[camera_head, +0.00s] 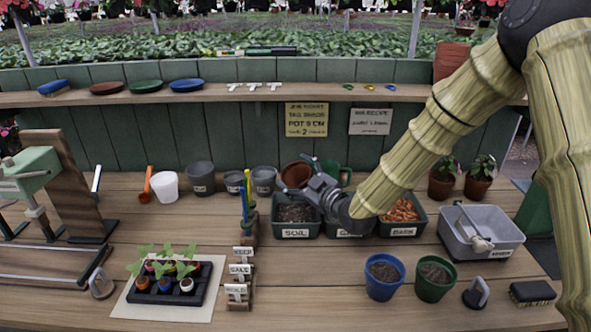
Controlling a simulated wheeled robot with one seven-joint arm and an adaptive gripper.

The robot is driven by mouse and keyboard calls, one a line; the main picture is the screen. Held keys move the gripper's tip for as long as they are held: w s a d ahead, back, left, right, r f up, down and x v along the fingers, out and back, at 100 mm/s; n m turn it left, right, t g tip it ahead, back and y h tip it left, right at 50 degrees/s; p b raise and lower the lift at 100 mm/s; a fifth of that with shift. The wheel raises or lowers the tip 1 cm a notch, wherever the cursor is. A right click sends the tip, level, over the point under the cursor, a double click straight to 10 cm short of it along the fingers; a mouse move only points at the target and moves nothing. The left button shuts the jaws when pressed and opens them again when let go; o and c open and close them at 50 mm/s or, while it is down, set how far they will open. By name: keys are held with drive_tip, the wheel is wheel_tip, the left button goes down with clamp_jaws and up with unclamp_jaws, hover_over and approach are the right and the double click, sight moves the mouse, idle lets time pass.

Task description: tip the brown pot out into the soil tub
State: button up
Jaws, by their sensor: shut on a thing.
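The brown pot (295,175) is at the back of the soil tub, behind and above its rear rim as seen from the head camera. My gripper (311,176) is shut on its right side. The pot's exact tilt and contents are hard to tell, as my gripper covers part of it. The soil tub (296,233) is dark green with a white SOIL label and holds dark soil. My gripper and wrist hang over its right part.
A middle tub (343,234) is mostly hidden by my wrist. The bark tub (403,231) stands to its right, then a grey basin (495,243). Several grey pots and a white one (165,187) stand left. Blue (384,290) and green pots (434,292) stand in front.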

drive_tip(key=m, duration=0.2)
drive_tip(key=m+p, duration=0.1)
drive_tip(key=m, duration=0.1)
drive_tip(key=shift+r+g, duration=0.2)
drive_tip(key=shift+g, duration=0.1)
drive_tip(key=shift+s+f+m+p, duration=0.1)
drive_tip(key=shift+m+p, duration=0.35)
drive_tip(key=shift+m, duration=0.45)
drive_tip(key=shift+a, duration=0.1)
